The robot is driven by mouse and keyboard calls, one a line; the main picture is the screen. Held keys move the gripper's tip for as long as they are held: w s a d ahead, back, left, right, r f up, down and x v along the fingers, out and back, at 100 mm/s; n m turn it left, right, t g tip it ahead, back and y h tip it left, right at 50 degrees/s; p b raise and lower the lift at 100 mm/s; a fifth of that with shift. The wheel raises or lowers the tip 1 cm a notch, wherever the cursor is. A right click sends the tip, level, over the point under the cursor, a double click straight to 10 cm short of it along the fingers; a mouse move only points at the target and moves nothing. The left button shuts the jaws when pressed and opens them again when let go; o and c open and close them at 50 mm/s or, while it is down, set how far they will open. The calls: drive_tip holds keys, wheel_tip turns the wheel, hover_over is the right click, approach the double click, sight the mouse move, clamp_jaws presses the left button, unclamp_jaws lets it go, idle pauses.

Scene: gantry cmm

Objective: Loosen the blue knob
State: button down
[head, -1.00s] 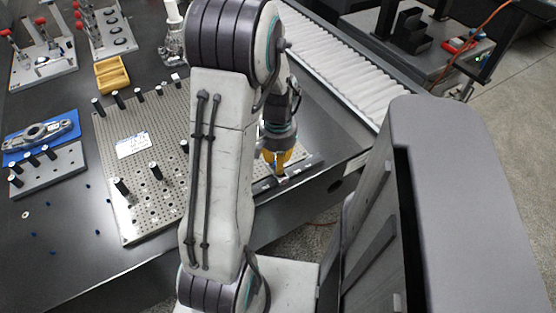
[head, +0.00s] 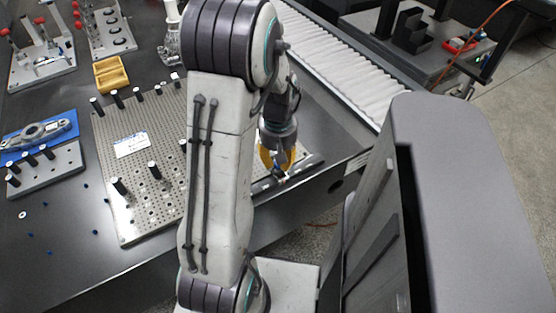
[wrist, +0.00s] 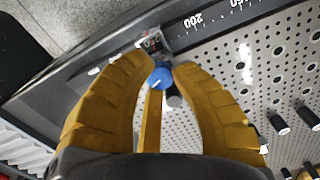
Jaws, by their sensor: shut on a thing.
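The blue knob (wrist: 160,78) shows in the wrist view between the tips of the yellow fingers of my gripper (wrist: 161,66). The fingers press on it from both sides, so my gripper is shut on it. A small metal block with red marks (wrist: 152,42) is just beyond the knob, by the ruler-marked edge of the perforated plate. In the head view my gripper (head: 281,174) points down at the right front corner of the plate (head: 135,205). The knob is mostly hidden by the fingers there.
Several black posts (head: 118,186) stand on the plate. A blue tray with a grey metal part (head: 40,132) lies at the left. A yellow bin (head: 111,74) stands behind the plate. The table's front edge is close to my gripper.

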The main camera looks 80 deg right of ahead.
drive_tip(key=shift+a+f+n, duration=0.1)
drive_tip(key=shift+n, duration=0.5)
drive_tip(key=c, duration=1)
unclamp_jaws()
drive_tip(key=shift+c, duration=0.2)
wheel_tip(320, 180, up, 12)
